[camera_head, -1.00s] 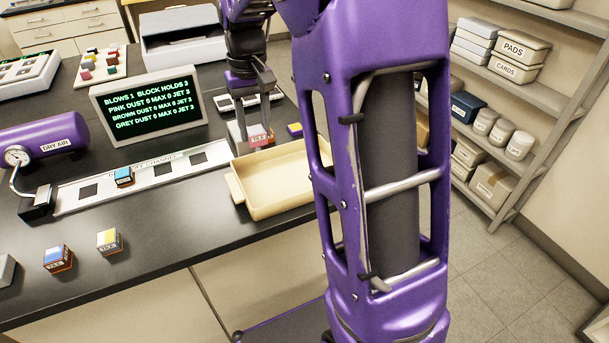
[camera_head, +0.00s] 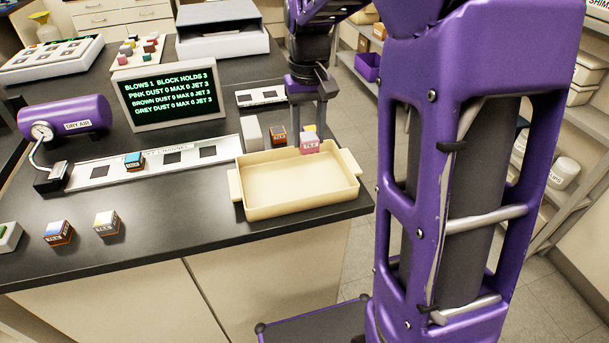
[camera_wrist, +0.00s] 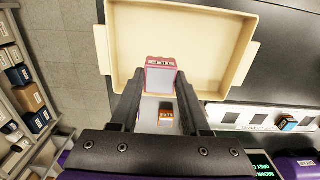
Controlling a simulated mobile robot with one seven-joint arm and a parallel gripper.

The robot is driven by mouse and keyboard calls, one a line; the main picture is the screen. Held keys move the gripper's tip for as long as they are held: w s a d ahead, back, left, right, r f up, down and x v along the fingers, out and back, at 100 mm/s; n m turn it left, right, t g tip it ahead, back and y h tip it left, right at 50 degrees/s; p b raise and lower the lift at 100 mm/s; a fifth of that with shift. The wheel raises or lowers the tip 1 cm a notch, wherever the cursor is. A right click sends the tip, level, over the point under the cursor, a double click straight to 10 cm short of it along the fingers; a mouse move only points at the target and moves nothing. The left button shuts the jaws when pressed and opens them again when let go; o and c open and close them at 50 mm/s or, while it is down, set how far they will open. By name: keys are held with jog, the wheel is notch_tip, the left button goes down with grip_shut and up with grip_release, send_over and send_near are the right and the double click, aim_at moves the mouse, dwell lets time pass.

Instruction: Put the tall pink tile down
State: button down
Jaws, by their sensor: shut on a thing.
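My gripper (camera_head: 307,118) points down and is shut on the pink tile (camera_head: 310,144), which has a pale pink top and a dark-lettered label. In the head view the tile overlaps the back wall of the cream tray (camera_head: 238,185), right of its middle. In the wrist view the tile (camera_wrist: 160,77) sits between the fingertips (camera_wrist: 160,88), across the tray's near wall (camera_wrist: 205,94). I cannot tell its exact height above the rim. The tray looks empty.
A channel strip (camera_head: 215,155) with square openings carries a blue-topped block (camera_head: 134,161). A display (camera_head: 170,97) is behind the channel.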

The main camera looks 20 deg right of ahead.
aim_at(308, 137)
notch_tip(308, 137, down, 9)
jog(key=shift+r+b, duration=0.15)
jog(key=shift+b, duration=0.5)
jog(key=shift+f, duration=0.2)
jog(key=shift+c, duration=1.9)
grip_release()
jog(key=shift+r, duration=0.1)
notch_tip(308, 137, up, 12)
jog(key=shift+r+p, duration=0.1)
jog(key=shift+p, duration=0.95)
